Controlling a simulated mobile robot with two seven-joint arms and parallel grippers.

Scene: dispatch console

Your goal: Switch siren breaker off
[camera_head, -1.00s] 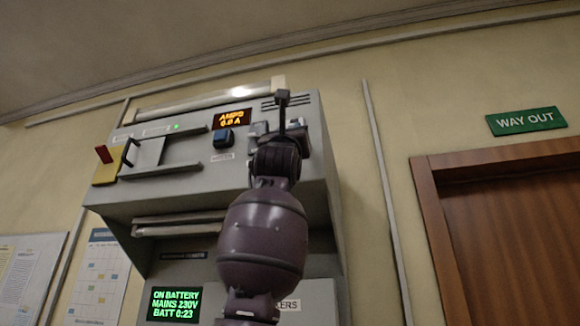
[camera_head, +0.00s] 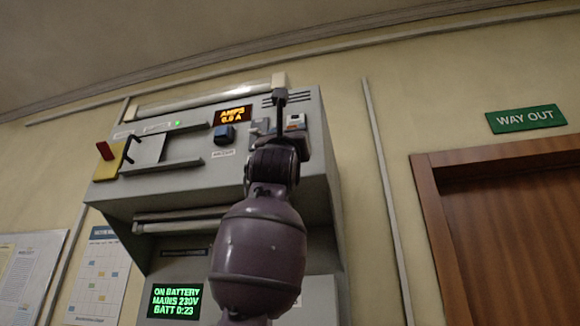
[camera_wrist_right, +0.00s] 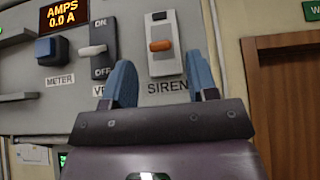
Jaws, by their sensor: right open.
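The siren breaker (camera_wrist_right: 164,42) is a pale plate with an orange lever, above the SIREN label in the right wrist view. It also shows just right of my gripper in the head view (camera_head: 296,121). I cannot tell the lever's position for sure. My right gripper (camera_wrist_right: 161,80) is open and empty, its blue fingers low on either side of the breaker in the picture. No contact with the lever is visible. In the head view my right gripper (camera_head: 280,97) is seen edge-on in front of the panel. My left gripper is not in view.
A neighbouring breaker (camera_wrist_right: 103,48) marked ON and OFF stands close left of the siren breaker. Beyond it are a blue METER button (camera_wrist_right: 51,48) and an amber AMPS display (camera_wrist_right: 64,14). A door (camera_head: 510,230) stands right.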

